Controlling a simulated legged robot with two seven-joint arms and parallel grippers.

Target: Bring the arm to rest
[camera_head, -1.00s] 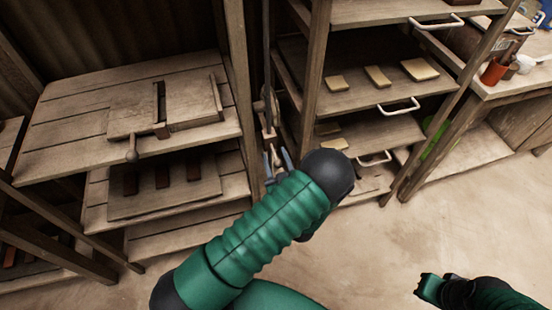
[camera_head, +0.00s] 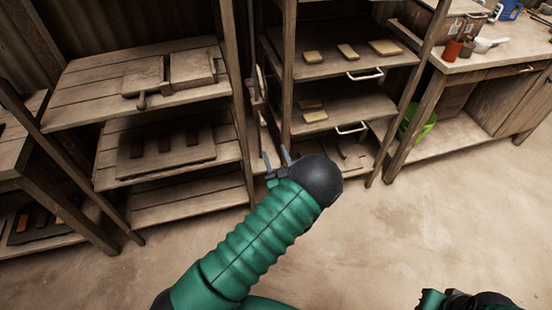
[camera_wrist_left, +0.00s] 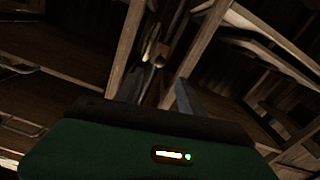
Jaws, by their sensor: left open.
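My left arm, green with a black joint, reaches up from the bottom of the head view. My left gripper (camera_head: 277,160) shows beyond the joint, its two grey fingers apart and pointing at the narrow gap between the shelf units. In the left wrist view the fingers (camera_wrist_left: 158,92) are also apart, with nothing between them. The gripper looks empty. At the bottom right of the head view, a green and black part of my body shows; my right gripper cannot be made out.
The left shelf unit (camera_head: 85,95) carries a wooden tile press (camera_head: 190,70) and a board with dark tiles (camera_head: 165,145). The right rack (camera_head: 330,68) has trays with pale tiles (camera_head: 348,51). A workbench (camera_head: 470,62) with a green bucket (camera_head: 417,122) below stands right. The floor (camera_head: 400,230) is open.

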